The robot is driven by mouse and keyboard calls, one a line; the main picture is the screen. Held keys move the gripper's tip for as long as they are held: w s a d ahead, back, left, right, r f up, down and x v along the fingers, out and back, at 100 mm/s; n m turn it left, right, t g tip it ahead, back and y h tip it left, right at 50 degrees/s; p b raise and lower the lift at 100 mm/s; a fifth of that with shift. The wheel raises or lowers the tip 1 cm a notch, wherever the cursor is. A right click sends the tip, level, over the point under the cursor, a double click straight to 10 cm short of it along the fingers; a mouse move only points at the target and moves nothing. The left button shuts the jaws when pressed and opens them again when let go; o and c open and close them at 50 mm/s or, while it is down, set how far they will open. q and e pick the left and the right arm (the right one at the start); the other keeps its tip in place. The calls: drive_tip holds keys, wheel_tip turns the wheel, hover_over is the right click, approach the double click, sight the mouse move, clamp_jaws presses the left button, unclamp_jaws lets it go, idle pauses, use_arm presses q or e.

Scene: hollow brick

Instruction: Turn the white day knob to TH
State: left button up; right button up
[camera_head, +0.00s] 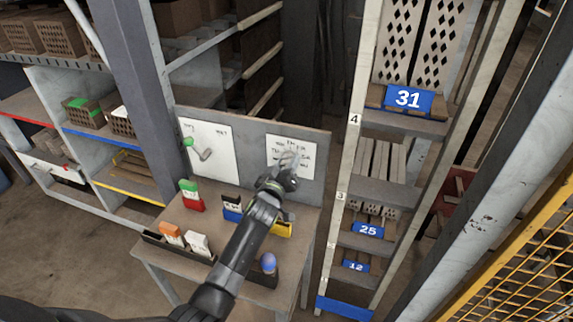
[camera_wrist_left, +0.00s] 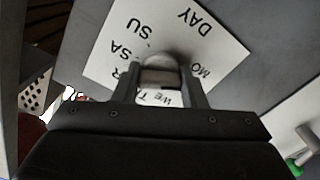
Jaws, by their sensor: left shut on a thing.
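The white day card (camera_head: 309,146) is fixed to the right half of the upright grey panel, with day labels around its middle. In the left wrist view the card (camera_wrist_left: 222,62) shows DAY, SU, SA, MO and WE. The pale day knob (camera_wrist_left: 159,75) stands out from the card between my fingers. My left gripper (camera_wrist_left: 160,82) is shut on the knob; in the head view the gripper (camera_head: 285,166) covers the knob. I cannot tell which label the knob points at, and TH is not readable. My right gripper is not in view.
A second white card (camera_head: 217,141) with a grey lever (camera_head: 203,155) and green end is left on the panel (camera_head: 250,135). Below, the small table (camera_head: 180,270) holds several coloured blocks and a blue egg-shaped thing (camera_head: 268,263). A tall rack (camera_head: 345,150) stands close on the right.

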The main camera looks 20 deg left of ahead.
use_arm(q)
drive_tip(key=m, duration=1.1)
drive_tip(key=shift+f+p, duration=0.1)
drive_tip(key=shift+p, duration=0.3)
drive_tip(key=m, duration=0.2)
drive_tip(key=shift+m, duration=0.4)
drive_tip(key=m+p, duration=0.1)
drive_tip(key=m, duration=0.4)
drive_tip(key=shift+a, duration=0.1)
drive_tip(key=shift+m, duration=2.4)
drive_tip(key=o, duration=1)
